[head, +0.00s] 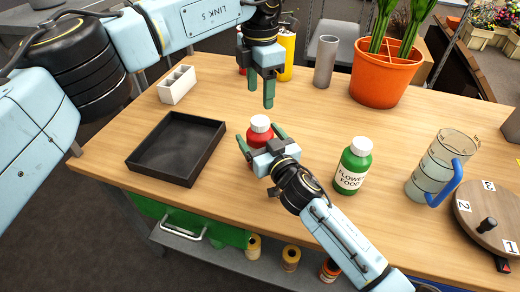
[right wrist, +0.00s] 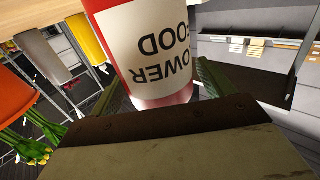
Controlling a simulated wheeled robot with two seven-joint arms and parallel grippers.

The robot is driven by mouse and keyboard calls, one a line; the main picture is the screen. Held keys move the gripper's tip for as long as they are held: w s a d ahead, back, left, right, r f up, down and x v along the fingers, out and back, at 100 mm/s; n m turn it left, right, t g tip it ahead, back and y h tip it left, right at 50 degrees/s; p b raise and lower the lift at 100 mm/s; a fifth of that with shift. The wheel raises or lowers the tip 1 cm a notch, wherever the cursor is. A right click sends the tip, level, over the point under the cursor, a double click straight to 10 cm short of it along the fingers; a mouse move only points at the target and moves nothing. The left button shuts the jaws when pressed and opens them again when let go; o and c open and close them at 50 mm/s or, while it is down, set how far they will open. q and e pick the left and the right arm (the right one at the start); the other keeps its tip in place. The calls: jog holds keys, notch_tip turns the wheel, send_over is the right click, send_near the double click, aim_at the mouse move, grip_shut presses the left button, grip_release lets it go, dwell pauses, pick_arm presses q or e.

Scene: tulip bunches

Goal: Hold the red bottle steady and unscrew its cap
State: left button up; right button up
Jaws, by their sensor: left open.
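The red bottle (head: 259,138) with a white cap (head: 261,123) stands upright on the wooden table, partly hidden by my right gripper. Its white label shows close up, upside down, in the right wrist view (right wrist: 152,50). My right gripper (head: 262,141) has its green fingers on either side of the bottle body, below the cap. I cannot tell whether both fingers press on it. My left gripper (head: 261,98) is open and empty, its fingers pointing down, a little above and behind the cap in the head view.
A black tray (head: 133,161) lies left of the bottle, a white divided box (head: 177,86) behind it. A green bottle (head: 353,165), a measuring jug (head: 432,170) and a numbered turntable (head: 485,240) stand right. A yellow cylinder (head: 287,58), grey vase (head: 325,62) and orange pot (head: 380,80) stand behind.

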aim_at(260, 121)
jog(key=c, duration=1.5)
jog(key=shift+c, duration=0.9)
pick_arm(q)
jog(key=shift+m, duration=0.5)
pick_arm(e)
grip_shut()
pick_arm(q)
jog(key=m, duration=0.6)
jog(key=shift+m, duration=0.3)
jog(key=m, duration=0.5)
jog(key=shift+m, duration=0.3)
jog(key=m, duration=1.3)
jog(key=shift+f+m, duration=0.4)
jog(key=shift+f, duration=3.65)
